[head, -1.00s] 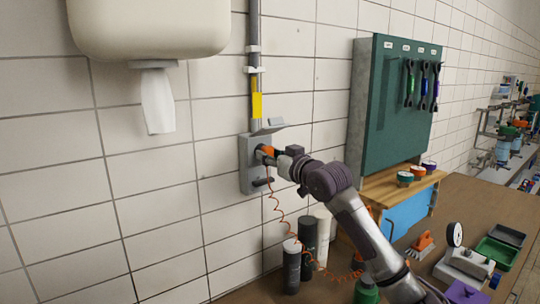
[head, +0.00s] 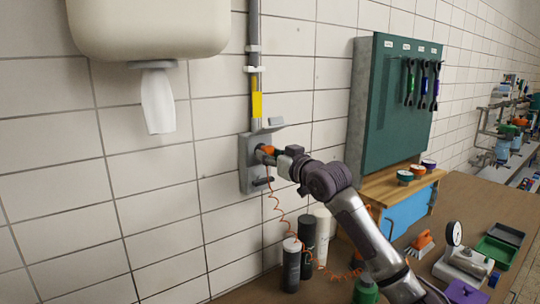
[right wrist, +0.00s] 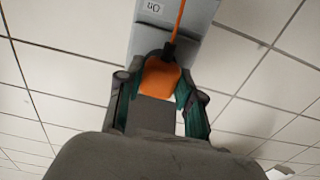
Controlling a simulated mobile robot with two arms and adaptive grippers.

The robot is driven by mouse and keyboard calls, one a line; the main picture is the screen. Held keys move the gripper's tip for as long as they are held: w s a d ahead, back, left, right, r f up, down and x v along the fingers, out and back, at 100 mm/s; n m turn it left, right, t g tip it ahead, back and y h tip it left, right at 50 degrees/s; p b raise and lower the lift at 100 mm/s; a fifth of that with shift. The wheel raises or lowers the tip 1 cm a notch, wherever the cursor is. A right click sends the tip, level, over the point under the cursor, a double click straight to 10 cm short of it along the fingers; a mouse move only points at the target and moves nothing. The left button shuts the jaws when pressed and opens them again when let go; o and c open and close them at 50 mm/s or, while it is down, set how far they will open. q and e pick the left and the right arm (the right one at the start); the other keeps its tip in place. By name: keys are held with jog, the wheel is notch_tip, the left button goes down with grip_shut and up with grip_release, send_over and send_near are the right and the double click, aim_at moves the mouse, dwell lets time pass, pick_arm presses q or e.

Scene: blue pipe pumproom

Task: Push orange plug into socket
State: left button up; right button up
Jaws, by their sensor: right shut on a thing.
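The orange plug (head: 267,150) is at the grey wall socket box (head: 247,172), whose lid (head: 268,126) stands open at the top. My right gripper (head: 275,155) is shut on the plug. In the right wrist view the orange plug (right wrist: 160,78) sits between the two fingers of the right gripper (right wrist: 158,90), in front of the grey socket box (right wrist: 190,14). The plug's front end is hidden, so I cannot tell how deep it sits. An orange coiled cord (head: 278,208) hangs from the plug. My left gripper is not in view.
A grey conduit (head: 254,60) runs up the wall above the box. A towel dispenser (head: 150,25) hangs to the left. Dark and white canisters (head: 291,265) stand on the bench below. A green tool cabinet (head: 395,105) is to the right.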

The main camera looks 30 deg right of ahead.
jog(key=shift+w+a+p, duration=0.1)
jog(key=shift+w+p, duration=0.3)
jog(key=shift+w, duration=0.15)
jog(key=o, duration=1.1)
jog(key=shift+o, duration=0.2)
jog(key=shift+s, duration=0.1)
jog(key=s+d, duration=0.1)
jog(key=s, duration=1)
jog(key=shift+s+d, duration=0.35)
jog(key=shift+s, duration=0.05)
